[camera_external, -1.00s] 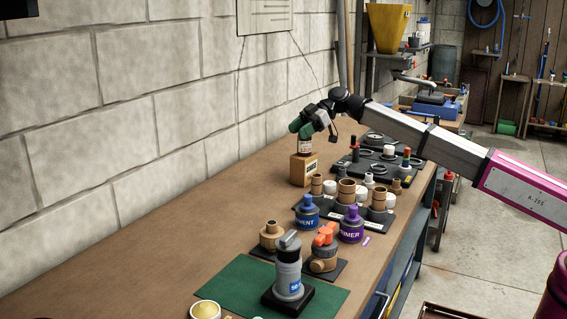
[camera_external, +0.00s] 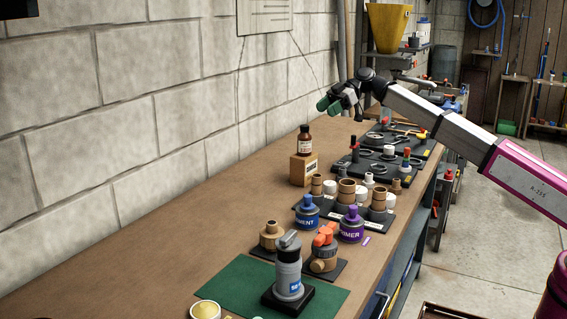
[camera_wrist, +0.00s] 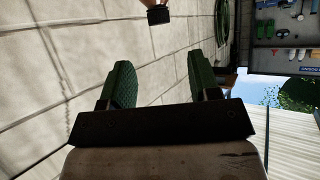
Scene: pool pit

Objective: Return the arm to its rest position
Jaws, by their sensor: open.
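My gripper (camera_external: 328,104) has green finger pads and hangs in the air above the back part of the workbench, near the wall. In the wrist view its two green fingers (camera_wrist: 160,84) stand wide apart with nothing between them. A brown bottle (camera_external: 305,141) with a dark cap stands upright on a small wooden block (camera_external: 303,170), below and to the left of my gripper and apart from it. In the wrist view a dark-capped object (camera_wrist: 158,14) shows at the top edge, cut off.
The workbench (camera_external: 170,240) holds a tray of pipe fittings (camera_external: 347,192), a blue cement can (camera_external: 308,212), a purple primer can (camera_external: 351,224) and a grey valve piece (camera_external: 288,268) on a green mat (camera_external: 225,285). A block wall (camera_external: 120,120) runs along the left. The bench's left strip is mostly clear.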

